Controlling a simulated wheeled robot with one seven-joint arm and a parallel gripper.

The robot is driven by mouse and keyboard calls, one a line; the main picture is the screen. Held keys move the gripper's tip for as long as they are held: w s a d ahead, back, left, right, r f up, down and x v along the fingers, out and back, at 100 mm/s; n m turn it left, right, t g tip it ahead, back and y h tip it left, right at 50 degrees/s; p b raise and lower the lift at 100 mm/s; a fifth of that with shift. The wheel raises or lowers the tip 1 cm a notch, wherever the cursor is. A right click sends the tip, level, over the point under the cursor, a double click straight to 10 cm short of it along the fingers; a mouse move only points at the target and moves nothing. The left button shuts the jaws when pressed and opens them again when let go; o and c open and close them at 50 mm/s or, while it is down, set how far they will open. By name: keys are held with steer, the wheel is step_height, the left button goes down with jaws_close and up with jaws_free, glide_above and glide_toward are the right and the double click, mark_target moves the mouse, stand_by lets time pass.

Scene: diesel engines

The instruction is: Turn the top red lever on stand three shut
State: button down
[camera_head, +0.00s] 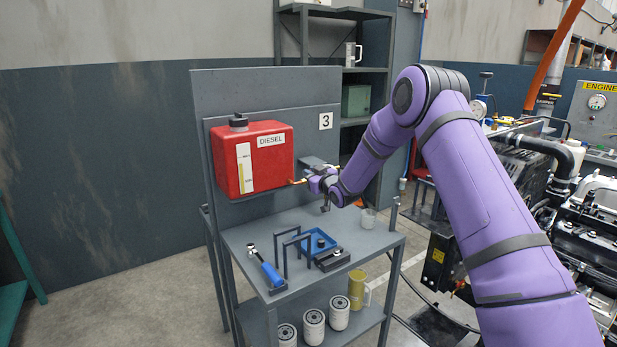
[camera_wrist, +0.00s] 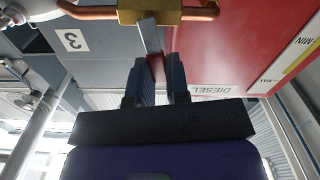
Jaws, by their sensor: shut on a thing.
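Stand three carries a number 3 plate (camera_head: 325,121) and a red diesel tank (camera_head: 252,158). In the wrist view, a brass valve (camera_wrist: 150,11) sits on a copper pipe beside the tank. The lever (camera_wrist: 149,36) runs from the valve as a flat grey metal strip, and its red end shows between my fingers. My gripper (camera_wrist: 161,65) is shut on the lever, one finger on each side. In the head view, my wrist hides the lever and most of the valve; a short bit of pipe (camera_head: 297,182) shows beside the tank.
Engines stand at right.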

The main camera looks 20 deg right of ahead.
steer(key=shift+w+d+m, duration=0.1)
steer(key=shift+d+m, duration=0.35)
steer(key=shift+m, duration=0.75)
steer(key=c, duration=1.1)
jaws_free()
steer(key=v, duration=1)
steer(key=shift+s+d, duration=0.15)
steer(key=shift+s, duration=0.25)
